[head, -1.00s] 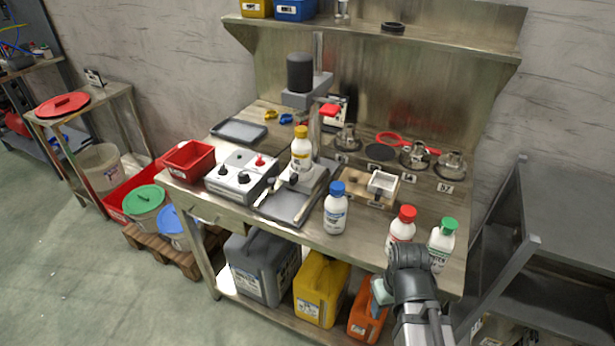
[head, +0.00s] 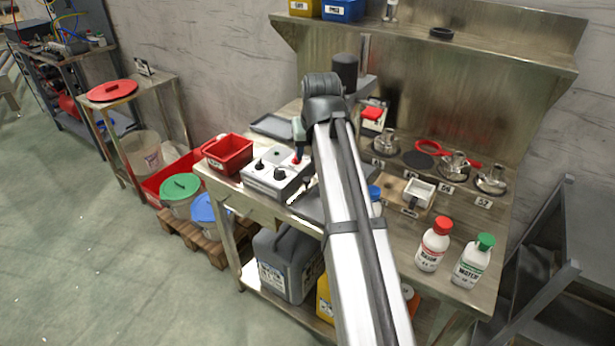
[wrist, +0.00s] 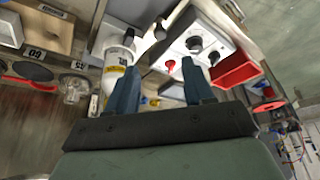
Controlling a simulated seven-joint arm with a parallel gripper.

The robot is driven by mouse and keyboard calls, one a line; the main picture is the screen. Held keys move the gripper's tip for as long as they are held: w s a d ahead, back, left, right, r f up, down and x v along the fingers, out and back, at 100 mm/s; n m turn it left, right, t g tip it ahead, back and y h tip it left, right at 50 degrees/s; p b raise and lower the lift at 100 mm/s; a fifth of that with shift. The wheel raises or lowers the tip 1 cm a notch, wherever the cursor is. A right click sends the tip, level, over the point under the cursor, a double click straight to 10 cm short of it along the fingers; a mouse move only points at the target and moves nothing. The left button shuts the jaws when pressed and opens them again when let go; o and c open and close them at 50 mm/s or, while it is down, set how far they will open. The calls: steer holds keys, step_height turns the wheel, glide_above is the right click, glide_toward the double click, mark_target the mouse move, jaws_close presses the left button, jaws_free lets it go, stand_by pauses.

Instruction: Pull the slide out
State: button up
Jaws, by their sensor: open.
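A small white open box (head: 420,193) sits on a wooden base (head: 392,187) at the right of the bench; it looks like the slide, but I cannot be sure. A wooden tray-like part (wrist: 48,27) shows at the upper left of the wrist view, likely the same base. My gripper (wrist: 160,82) is open, with nothing between its fingers. In the head view my gripper (head: 299,130) is over the back left of the bench, near the grey control box (head: 277,175) and well left of the white box. My arm hides the middle of the bench.
A red bin (head: 228,154) is left of the control box. Red-capped (head: 433,245) and green-capped (head: 473,262) bottles stand at the front right.

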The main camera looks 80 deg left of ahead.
mark_target(307, 179)
steer(key=x, duration=1.3)
steer(key=shift+f, duration=0.3)
jaws_close()
